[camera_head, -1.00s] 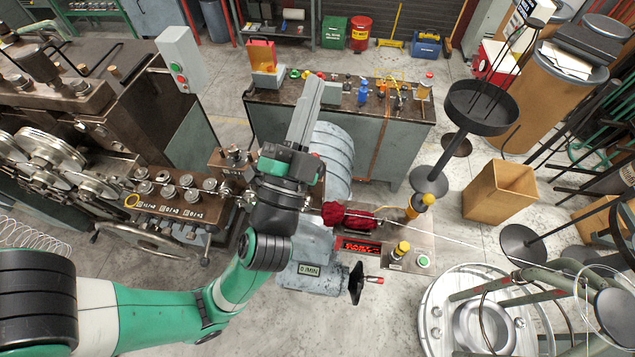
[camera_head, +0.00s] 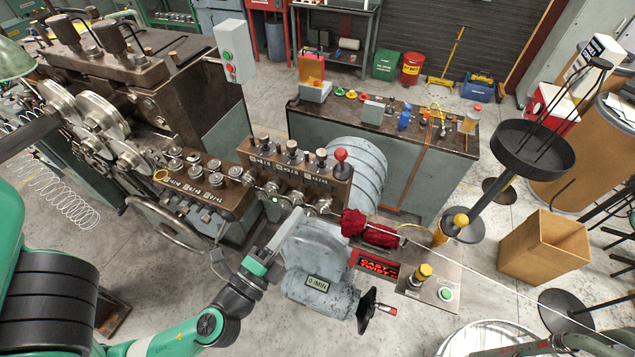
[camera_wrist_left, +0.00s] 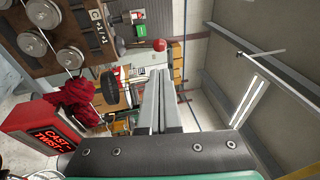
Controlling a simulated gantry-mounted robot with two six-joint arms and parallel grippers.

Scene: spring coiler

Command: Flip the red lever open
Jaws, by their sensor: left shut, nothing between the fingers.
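A lever with a round red knob (camera_head: 341,155) stands upright at the right end of the dark block of rollers on the coiler. In the left wrist view its red knob (camera_wrist_left: 159,45) shows just beyond the fingertips, apart from them. My left gripper (camera_head: 297,213) is shut and empty, its fingers pointing up and right beside the grey motor housing, below and left of the knob. Its closed fingers also show in the left wrist view (camera_wrist_left: 158,78). My right gripper is not in view.
A grey housing (camera_head: 318,245) with a black handwheel (camera_head: 366,310) stands right of my gripper. A red cloth (camera_head: 370,230) lies behind a red-lettered display (camera_head: 378,267). A taut wire runs right from the rollers. Open floor lies in front.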

